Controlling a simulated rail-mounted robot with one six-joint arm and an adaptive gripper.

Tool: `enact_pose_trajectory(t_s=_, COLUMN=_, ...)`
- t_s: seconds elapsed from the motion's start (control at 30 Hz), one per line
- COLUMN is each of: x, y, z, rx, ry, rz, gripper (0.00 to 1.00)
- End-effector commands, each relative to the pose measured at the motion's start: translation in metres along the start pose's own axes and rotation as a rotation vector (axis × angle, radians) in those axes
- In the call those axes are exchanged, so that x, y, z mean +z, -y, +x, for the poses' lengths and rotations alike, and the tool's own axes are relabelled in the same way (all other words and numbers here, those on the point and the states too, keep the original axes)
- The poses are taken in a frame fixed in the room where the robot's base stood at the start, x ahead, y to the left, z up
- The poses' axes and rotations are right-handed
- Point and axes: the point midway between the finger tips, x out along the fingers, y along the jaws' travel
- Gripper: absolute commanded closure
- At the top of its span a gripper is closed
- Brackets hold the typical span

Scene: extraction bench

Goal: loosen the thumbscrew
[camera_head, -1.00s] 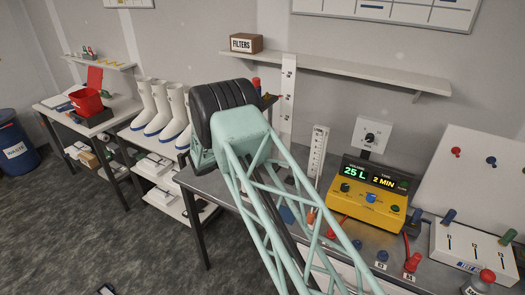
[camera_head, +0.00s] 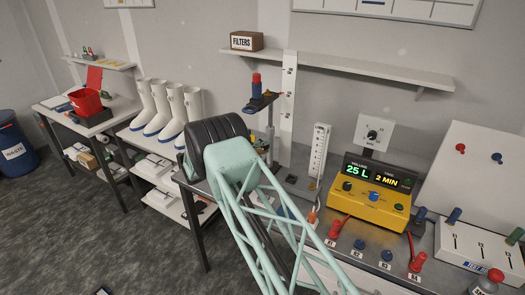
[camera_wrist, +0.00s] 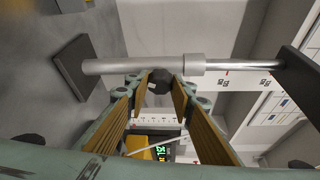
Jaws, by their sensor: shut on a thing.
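The thumbscrew (camera_wrist: 159,79) is a small dark round knob on the side of the grey stand post (camera_wrist: 120,66) in the wrist view. My gripper (camera_wrist: 159,90) has its yellow-brown pads on either side of the knob and is shut on it. A lighter collar (camera_wrist: 195,65) sits just right of the knob, and a thin shiny rod (camera_wrist: 235,64) runs out of it. In the head view the stand (camera_head: 270,122) shows behind my arm, with a dark platform (camera_head: 262,101) on top.
A red and blue object (camera_head: 256,80) stands on the platform. A white scale (camera_head: 318,152) and a yellow control box (camera_head: 370,202) showing 25 L and 2 MIN are to the right. A wall shelf (camera_head: 340,70) runs above. White boots (camera_head: 165,112) stand at left.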

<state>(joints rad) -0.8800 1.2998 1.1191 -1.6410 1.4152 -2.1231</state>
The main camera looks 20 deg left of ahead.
Motion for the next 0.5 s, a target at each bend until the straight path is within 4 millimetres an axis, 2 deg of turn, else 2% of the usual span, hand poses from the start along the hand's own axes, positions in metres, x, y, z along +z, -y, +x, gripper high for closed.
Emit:
enact_pose_trajectory(t_s=0.2, x=0.0003, y=-0.0023, z=0.0001, rx=-0.055, ry=0.001, rz=-0.129, gripper=0.88)
enact_pose_trajectory(t_s=0.5, x=0.0005, y=-0.0012, z=0.0000, rx=-0.094, ry=0.001, rz=-0.226, gripper=0.88)
